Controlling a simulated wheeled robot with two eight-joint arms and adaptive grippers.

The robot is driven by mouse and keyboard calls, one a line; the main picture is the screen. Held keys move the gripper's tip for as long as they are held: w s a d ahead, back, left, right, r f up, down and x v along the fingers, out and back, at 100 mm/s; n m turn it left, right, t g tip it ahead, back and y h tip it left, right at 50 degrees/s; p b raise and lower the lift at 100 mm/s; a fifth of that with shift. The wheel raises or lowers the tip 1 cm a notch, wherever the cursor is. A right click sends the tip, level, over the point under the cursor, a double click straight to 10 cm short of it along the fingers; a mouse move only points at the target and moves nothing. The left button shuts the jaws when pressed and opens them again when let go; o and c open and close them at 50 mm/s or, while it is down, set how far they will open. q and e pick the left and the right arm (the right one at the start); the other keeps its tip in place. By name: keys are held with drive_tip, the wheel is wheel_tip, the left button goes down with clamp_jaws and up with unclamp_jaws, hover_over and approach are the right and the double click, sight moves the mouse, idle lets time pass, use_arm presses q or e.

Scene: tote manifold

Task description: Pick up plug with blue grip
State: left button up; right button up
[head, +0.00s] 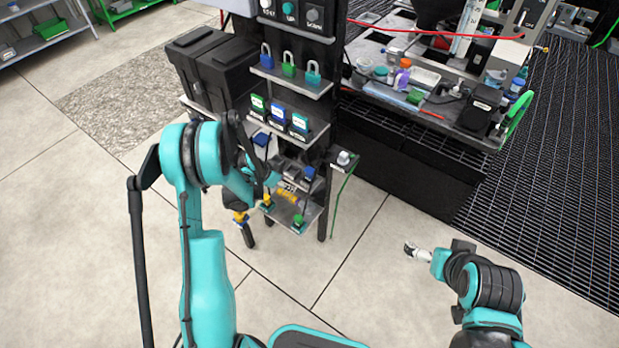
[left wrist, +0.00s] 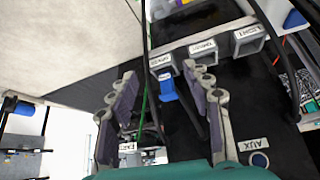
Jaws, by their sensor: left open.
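A blue plug grip (left wrist: 167,88) shows in the left wrist view, just below a small grey labelled socket housing (left wrist: 163,66). My left gripper (left wrist: 160,74) is open, with one finger on each side of the blue grip and visible gaps between. I cannot tell the depth between fingers and grip. In the head view a blue piece (head: 308,173) sits on the lower part of the black rack, likely the same plug. My left gripper there is largely hidden by its own arm and wrist. My right gripper (head: 418,252) is over the floor, away from the rack; its jaws are too small to judge.
More labelled sockets (left wrist: 205,52) line the dark panel beside the plug. A green cord (left wrist: 146,80) runs close to my left finger. An AUX label (left wrist: 252,145) sits lower right. In the head view padlocks (head: 289,65) stand on a rack shelf, and the front floor is clear.

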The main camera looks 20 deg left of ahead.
sight(308, 171)
use_arm(q)
drive_tip(key=w+d, duration=0.1)
drive_tip(key=w, duration=0.1)
drive_tip(key=w+d+b, duration=0.1)
drive_tip(key=w+d, duration=0.1)
drive_tip(key=w, duration=0.1)
drive_tip(key=w+d+b, duration=0.1)
drive_tip(key=w+d, duration=0.1)
drive_tip(key=w, duration=0.1)
drive_tip(key=b+x, duration=0.2)
drive_tip(key=x, duration=0.3)
drive_tip(key=shift+f, duration=0.1)
clamp_jaws()
